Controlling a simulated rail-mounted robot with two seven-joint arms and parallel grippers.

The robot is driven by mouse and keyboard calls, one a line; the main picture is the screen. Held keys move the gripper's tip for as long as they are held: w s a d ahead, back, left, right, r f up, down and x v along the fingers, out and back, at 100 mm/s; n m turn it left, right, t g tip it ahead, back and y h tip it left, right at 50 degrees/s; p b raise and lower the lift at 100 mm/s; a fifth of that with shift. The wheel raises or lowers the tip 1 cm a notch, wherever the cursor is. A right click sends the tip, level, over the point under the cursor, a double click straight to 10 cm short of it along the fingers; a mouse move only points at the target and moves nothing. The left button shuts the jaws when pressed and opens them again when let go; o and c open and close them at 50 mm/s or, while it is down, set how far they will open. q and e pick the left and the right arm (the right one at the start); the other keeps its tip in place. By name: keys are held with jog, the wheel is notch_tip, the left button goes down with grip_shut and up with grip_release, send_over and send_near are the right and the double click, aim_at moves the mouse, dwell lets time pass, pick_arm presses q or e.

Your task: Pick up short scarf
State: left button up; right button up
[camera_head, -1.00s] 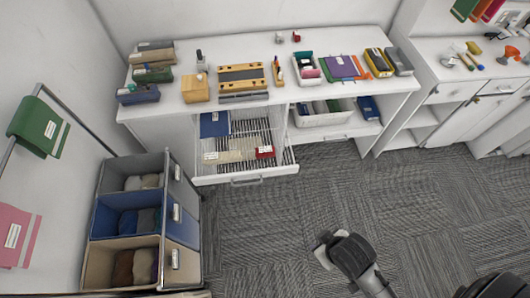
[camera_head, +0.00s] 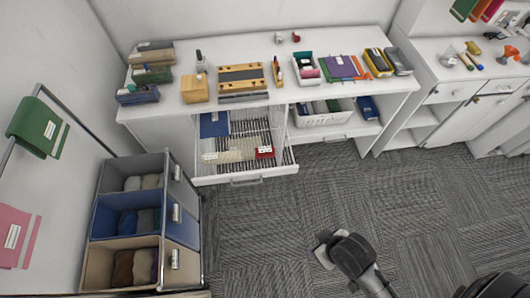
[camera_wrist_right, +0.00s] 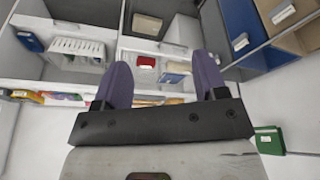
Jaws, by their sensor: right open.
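The frames do not show for sure which cloth is the short scarf. The pulled-out drawer (camera_head: 246,181) holds a folded blue cloth (camera_head: 214,124), pale beige cloths (camera_head: 232,153) and a small red cloth (camera_head: 264,152), several with white labels. A green cloth (camera_head: 40,127) and a pink cloth (camera_head: 14,236) hang on a rail at the left. My right gripper (camera_wrist_right: 160,72) is open and empty; its purple fingers show the drawer beyond them, apart from it. My left gripper is not identifiable.
Fabric bins (camera_head: 107,224) with rolled cloths stand left of the drawer. A white basket (camera_head: 322,119) sits on the shelf right of it. The counter (camera_head: 228,57) above carries boxes and books. The carpet (camera_head: 260,220) before the drawer is free.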

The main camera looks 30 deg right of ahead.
jog(key=o, duration=0.5)
jog(key=shift+w, duration=0.1)
